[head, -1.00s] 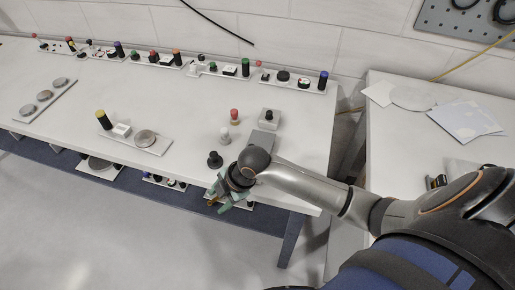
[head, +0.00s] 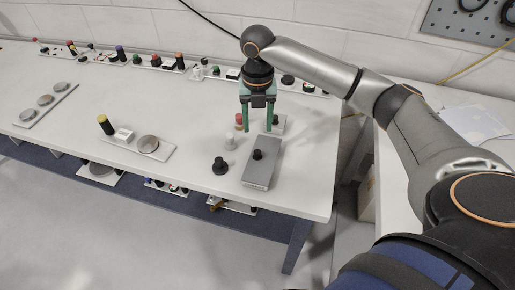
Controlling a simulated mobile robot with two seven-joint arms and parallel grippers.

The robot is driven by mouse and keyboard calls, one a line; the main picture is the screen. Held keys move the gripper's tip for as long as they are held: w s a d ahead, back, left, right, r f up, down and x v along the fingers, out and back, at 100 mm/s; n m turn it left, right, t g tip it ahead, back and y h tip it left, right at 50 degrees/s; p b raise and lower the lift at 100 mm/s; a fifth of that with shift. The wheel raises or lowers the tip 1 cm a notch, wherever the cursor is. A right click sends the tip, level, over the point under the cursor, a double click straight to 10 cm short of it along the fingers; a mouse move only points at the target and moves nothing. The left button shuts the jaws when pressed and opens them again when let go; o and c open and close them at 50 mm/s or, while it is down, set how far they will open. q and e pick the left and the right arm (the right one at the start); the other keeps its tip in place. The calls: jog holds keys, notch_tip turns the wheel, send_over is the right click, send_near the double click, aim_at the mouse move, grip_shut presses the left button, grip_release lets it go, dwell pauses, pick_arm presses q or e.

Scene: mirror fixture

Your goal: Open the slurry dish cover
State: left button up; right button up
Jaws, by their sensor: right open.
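My right gripper (head: 257,127) points straight down in the head view, its two green fingers apart with nothing between them. It appears above the far end of a grey rectangular block (head: 262,174) with a black knob (head: 258,154) on top. A round grey dish or lid (head: 148,144) sits on a white tray left of centre. I cannot tell which of these is the slurry dish cover. My left gripper is not in view.
A black knobbed piece (head: 220,166) and a small white piece (head: 229,142) stand left of the block. A red-topped piece (head: 239,121) is partly behind my fingers.

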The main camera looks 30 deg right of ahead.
aim_at(258, 151)
notch_tip(258, 151, down, 10)
jog(key=shift+f, duration=0.15)
dwell(0.3)
grip_shut()
dwell(1.3)
